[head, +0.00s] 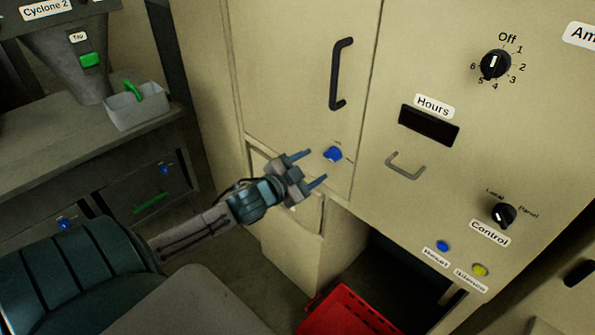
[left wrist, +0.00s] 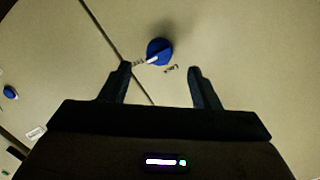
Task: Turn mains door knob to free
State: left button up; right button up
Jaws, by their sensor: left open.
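The blue door knob (head: 333,153) sits low on a beige cabinet door (head: 300,60), below a black bar handle. My left gripper (head: 308,168) is open and empty, just left of and in front of the knob, with its fingers pointing toward it. In the left wrist view the blue knob (left wrist: 159,51) shows beyond the fingertips, between their lines, with a white pointer mark toward its lower left. Small labels beside it are too small to read. The gripper (left wrist: 160,72) does not visibly touch the knob. My right gripper is not in view.
A black handle (head: 341,74) stands out from the door above the knob. To the right is a panel with a rotary switch (head: 495,64), a grey handle (head: 405,166) and a control knob (head: 502,214). A red crate (head: 348,312) lies below. A bench (head: 90,140) stands at left.

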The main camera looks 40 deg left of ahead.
pick_arm(q)
jog(key=shift+s+a+r+p, duration=0.1)
jog(key=shift+s+r+p, duration=0.05)
jog(key=shift+s, duration=1.05)
jog(key=shift+s+a+r+p, duration=0.1)
jog(key=shift+s+r+p, duration=0.05)
jog(key=shift+s, duration=1.05)
